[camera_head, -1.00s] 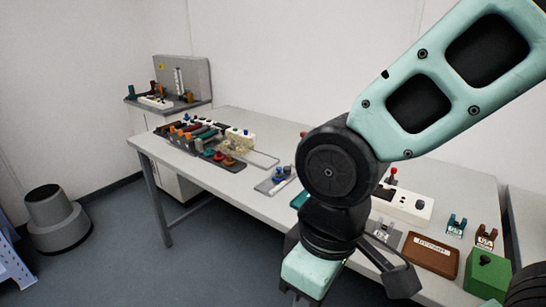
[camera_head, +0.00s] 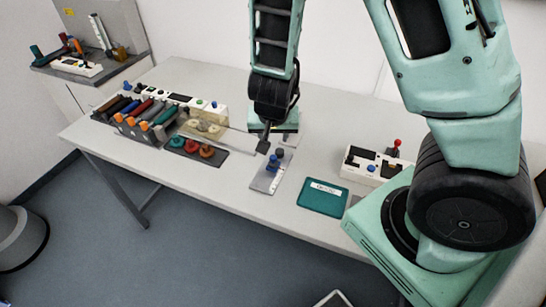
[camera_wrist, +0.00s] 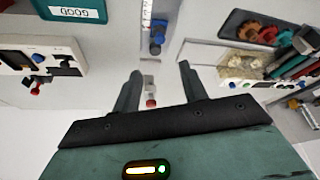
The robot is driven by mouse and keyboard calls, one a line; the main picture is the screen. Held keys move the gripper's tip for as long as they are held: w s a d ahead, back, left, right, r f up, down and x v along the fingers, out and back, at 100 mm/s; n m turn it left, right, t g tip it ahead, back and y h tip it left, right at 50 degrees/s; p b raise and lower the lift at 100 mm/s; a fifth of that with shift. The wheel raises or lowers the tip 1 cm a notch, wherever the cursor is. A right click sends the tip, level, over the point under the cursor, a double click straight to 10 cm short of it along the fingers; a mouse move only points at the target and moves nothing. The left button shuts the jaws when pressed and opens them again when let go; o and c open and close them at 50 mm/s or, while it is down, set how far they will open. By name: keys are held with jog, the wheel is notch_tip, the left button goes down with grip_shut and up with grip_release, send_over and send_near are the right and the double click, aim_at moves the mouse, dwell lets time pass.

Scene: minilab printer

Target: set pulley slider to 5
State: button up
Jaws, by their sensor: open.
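A light grey plate (camera_head: 262,181) lies near the middle of the table, with blue knobs (camera_head: 276,156) standing at its far end. In the wrist view a blue knob (camera_wrist: 157,31) sits beside a strip with scale marks (camera_wrist: 146,12), at the top centre. This looks like the pulley slider; its reading is too small to tell. My gripper (camera_wrist: 160,68) is open, its two dark fingers apart with nothing gripped. A small red-tipped part (camera_wrist: 151,102) shows beyond the gap between them. In the head view my gripper (camera_head: 275,136) is just behind the blue knobs, partly hidden by my wrist.
A teal labelled tray (camera_head: 323,197) and a white box with a red-knobbed lever (camera_head: 374,166) are to the right. A dark rack with coloured handles (camera_head: 140,122) and a mat with red and green knobs (camera_head: 195,151) are left. The table's front left is clear.

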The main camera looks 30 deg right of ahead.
aim_at(273, 157)
jog(key=b+x, duration=0.4)
jog(key=x, duration=0.9)
jog(key=shift+f, duration=0.35)
jog(key=shift+a, duration=0.1)
grip_shut()
